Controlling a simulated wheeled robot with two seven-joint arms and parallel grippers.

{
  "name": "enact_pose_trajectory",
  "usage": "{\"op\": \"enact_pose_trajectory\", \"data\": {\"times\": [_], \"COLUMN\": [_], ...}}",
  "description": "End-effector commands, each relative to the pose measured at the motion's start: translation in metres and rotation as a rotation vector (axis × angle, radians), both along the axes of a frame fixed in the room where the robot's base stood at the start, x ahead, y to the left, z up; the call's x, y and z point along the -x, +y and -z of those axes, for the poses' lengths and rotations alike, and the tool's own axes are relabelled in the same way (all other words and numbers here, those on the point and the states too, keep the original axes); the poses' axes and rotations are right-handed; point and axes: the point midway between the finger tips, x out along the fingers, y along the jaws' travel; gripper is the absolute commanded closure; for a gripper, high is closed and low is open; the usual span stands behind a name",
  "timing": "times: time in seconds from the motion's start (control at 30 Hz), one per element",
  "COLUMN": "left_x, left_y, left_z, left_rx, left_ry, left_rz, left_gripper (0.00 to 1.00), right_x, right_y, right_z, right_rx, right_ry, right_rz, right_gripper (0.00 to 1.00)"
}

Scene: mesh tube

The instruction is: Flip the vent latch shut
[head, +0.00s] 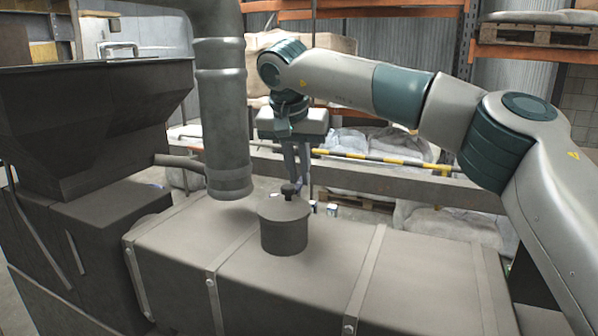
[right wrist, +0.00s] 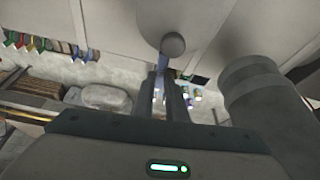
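A round capped vent (head: 284,226) stands upright on top of the grey machine housing. A small dark knob (head: 290,190) sits on its lid. I cannot make out a separate latch piece or its position. My right gripper (head: 298,188) hangs fingers down just behind the knob, with a narrow gap between the fingers. My left gripper is not in view.
A thick vertical duct (head: 222,120) stands left of the vent, close to my right gripper; it also shows in the right wrist view (right wrist: 262,90). A dark hopper (head: 95,120) is at the left. The housing top (head: 330,255) has raised straps. A yellow-black bar (head: 365,157) runs behind.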

Motion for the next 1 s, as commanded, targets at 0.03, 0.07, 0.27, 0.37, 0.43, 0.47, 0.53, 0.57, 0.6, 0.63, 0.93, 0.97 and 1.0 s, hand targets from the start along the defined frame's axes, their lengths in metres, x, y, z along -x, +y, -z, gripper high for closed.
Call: {"op": "enact_pose_trajectory", "data": {"times": [0.03, 0.07, 0.27, 0.37, 0.43, 0.47, 0.53, 0.57, 0.6, 0.63, 0.93, 0.97, 1.0], "left_x": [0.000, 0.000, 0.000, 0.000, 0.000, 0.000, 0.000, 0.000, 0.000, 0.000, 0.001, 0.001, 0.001], "left_y": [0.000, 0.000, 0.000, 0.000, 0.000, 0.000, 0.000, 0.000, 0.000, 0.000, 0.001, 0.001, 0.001], "left_z": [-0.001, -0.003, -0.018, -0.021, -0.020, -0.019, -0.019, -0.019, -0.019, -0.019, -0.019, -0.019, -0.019], "left_rx": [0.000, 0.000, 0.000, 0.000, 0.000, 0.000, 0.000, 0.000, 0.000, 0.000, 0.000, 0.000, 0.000], "left_ry": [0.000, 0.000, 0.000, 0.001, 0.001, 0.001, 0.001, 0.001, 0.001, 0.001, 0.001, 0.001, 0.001], "left_rz": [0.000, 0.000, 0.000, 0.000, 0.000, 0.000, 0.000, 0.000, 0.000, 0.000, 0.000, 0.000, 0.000], "left_gripper": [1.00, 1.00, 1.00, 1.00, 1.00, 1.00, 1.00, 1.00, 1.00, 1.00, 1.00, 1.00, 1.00], "right_x": [0.000, 0.000, 0.000, 0.000, 0.000, 0.000, 0.000, 0.000, 0.000, 0.000, 0.000, 0.000, 0.000], "right_y": [0.000, 0.000, 0.000, 0.000, 0.000, 0.000, 0.000, -0.001, -0.001, -0.001, 0.000, 0.000, 0.000], "right_z": [-0.001, -0.002, -0.004, -0.002, -0.001, -0.001, -0.001, -0.001, -0.001, -0.001, -0.001, -0.001, -0.001], "right_rx": [0.000, 0.000, 0.003, 0.002, 0.001, 0.000, 0.001, 0.001, 0.001, 0.001, 0.000, 0.000, 0.000], "right_ry": [0.000, 0.000, 0.001, 0.000, -0.001, -0.001, -0.002, -0.002, -0.002, -0.002, -0.001, -0.001, -0.001], "right_rz": [0.004, 0.010, 0.106, 0.144, 0.152, 0.152, 0.152, 0.152, 0.152, 0.152, 0.150, 0.149, 0.149], "right_gripper": [1.00, 1.00, 1.00, 1.00, 1.00, 1.00, 1.00, 1.00, 1.00, 1.00, 0.69, 0.69, 0.69]}}
